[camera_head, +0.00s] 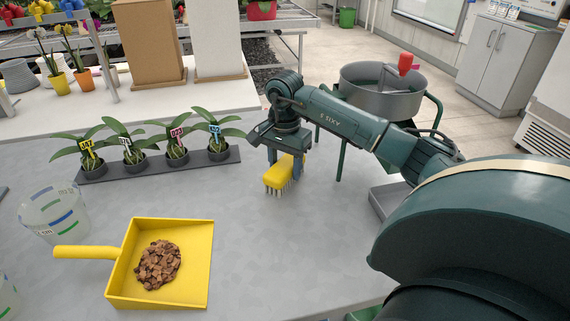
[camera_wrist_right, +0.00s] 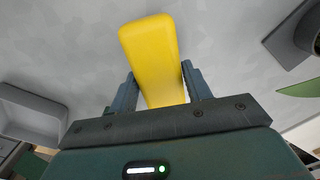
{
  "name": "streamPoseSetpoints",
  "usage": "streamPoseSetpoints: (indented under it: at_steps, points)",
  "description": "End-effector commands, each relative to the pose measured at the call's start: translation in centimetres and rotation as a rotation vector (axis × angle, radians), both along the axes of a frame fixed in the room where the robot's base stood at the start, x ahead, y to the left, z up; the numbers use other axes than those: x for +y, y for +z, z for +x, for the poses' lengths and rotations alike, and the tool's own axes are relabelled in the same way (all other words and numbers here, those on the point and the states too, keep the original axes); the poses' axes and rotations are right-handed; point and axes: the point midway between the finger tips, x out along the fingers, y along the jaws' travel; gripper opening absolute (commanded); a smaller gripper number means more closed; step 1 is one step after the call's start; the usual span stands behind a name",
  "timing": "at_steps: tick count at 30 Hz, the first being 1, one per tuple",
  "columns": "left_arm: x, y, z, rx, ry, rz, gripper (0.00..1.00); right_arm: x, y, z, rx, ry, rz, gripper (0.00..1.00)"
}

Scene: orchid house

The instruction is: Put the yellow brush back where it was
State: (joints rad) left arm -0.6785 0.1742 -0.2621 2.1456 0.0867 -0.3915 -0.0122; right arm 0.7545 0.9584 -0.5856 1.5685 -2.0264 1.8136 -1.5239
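The yellow brush (camera_head: 279,174) is between the fingers of my right gripper (camera_head: 286,158), with its pale bristles pointing down over the grey bench. I cannot tell whether the bristle tips touch the bench. In the right wrist view the yellow brush (camera_wrist_right: 152,55) sits between both fingers of the right gripper (camera_wrist_right: 159,82), which close against its sides. My left gripper is out of view. A yellow dustpan (camera_head: 197,262) holding a heap of brown bark (camera_head: 158,265) lies on the bench at the lower left, its handle pointing left.
A dark tray (camera_head: 203,160) with several tagged orchids stands left of the gripper. A clear measuring cup (camera_head: 53,214) stands left of the dustpan. A grey mixer drum (camera_head: 382,91) is behind my right arm. The bench between dustpan and brush is clear.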

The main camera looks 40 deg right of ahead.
Motion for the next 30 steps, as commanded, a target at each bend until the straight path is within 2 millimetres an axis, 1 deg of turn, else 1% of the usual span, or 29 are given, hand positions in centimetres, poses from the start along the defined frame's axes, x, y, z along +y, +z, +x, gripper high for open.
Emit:
streamPoseSetpoints:
  at_steps: [1, 6, 13, 15, 17, 20, 27, 30]
  points:
    - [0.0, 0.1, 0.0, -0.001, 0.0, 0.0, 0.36, 0.0, 0.0, 0.0, 0.0, 0.0, 0.0, 0.53]
    - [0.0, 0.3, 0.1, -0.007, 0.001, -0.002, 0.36, 0.0, 0.0, 0.0, 0.001, 0.0, 0.0, 0.67]
    - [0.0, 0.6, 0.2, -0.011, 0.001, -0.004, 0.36, 0.0, 0.1, 0.0, 0.001, 0.0, 0.0, 0.67]
    - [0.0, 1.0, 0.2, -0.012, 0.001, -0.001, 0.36, 0.0, 0.5, 0.0, 0.0, 0.0, 0.0, 0.67]
    - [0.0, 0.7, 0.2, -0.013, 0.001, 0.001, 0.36, 0.0, 1.0, 0.0, -0.002, -0.001, 0.0, 0.67]
    - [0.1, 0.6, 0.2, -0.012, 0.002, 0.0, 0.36, -0.1, 2.6, 0.1, -0.005, -0.001, -0.002, 0.67]
    - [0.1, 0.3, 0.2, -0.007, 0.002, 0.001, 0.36, 0.0, 7.9, 0.1, -0.004, 0.0, -0.001, 0.67]
    - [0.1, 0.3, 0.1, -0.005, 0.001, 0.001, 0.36, 0.1, 9.8, 0.1, -0.004, -0.001, -0.001, 0.67]
